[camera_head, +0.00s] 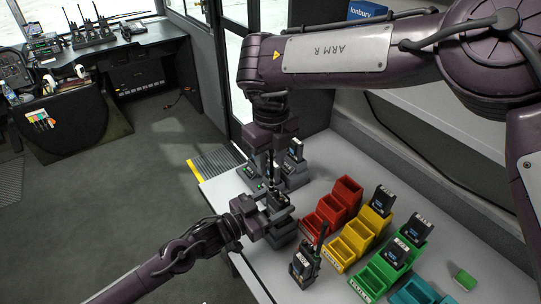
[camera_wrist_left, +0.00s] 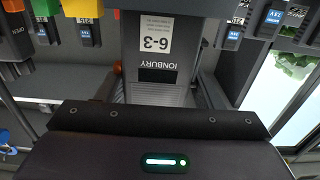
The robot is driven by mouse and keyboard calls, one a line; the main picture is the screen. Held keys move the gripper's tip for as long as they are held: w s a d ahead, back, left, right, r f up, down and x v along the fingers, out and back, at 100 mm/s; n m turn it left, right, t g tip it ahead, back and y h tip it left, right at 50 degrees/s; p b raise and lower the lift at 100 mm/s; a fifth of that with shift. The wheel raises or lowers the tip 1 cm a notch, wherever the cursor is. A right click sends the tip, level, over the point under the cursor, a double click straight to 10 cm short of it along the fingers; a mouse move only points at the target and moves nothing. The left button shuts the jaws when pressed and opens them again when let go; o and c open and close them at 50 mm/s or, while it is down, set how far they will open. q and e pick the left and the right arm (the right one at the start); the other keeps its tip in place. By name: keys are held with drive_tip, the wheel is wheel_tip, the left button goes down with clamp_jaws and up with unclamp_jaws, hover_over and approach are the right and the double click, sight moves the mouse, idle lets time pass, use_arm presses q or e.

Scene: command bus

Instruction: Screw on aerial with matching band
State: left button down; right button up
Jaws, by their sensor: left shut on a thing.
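My left gripper (camera_head: 268,219) is shut on a dark handheld radio (camera_head: 276,203) over the left part of the white table. My right gripper (camera_head: 270,150) points down just above the radio. A thin dark rod, which looks like an aerial (camera_head: 270,172), runs between the right gripper and the radio's top. Whether it touches the radio, its band colour and the right jaws are too small to tell.
Red (camera_head: 330,213), yellow (camera_head: 351,246), green (camera_head: 374,280) and teal (camera_head: 414,293) bins stand in rows. Black units sit in some. A radio with an aerial (camera_head: 303,266) stands in front of them.

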use_arm(q)
drive_tip(key=shift+s+f, duration=0.2)
drive_tip(key=shift+f, duration=0.15)
use_arm(e)
clamp_jaws()
use_arm(q)
drive_tip(key=shift+d, duration=0.1)
use_arm(e)
drive_tip(key=m, duration=0.4)
drive_tip(key=shift+a, duration=0.1)
drive_tip(key=m, duration=0.4)
drive_tip(key=shift+m, duration=0.3)
drive_tip(key=shift+c, duration=0.6)
unclamp_jaws()
drive_tip(key=shift+r, duration=2.25)
drive_tip(key=shift+o, duration=0.6)
wheel_tip(320, 180, up, 6)
drive_tip(key=n, duration=0.3)
drive_tip(key=shift+n, duration=0.3)
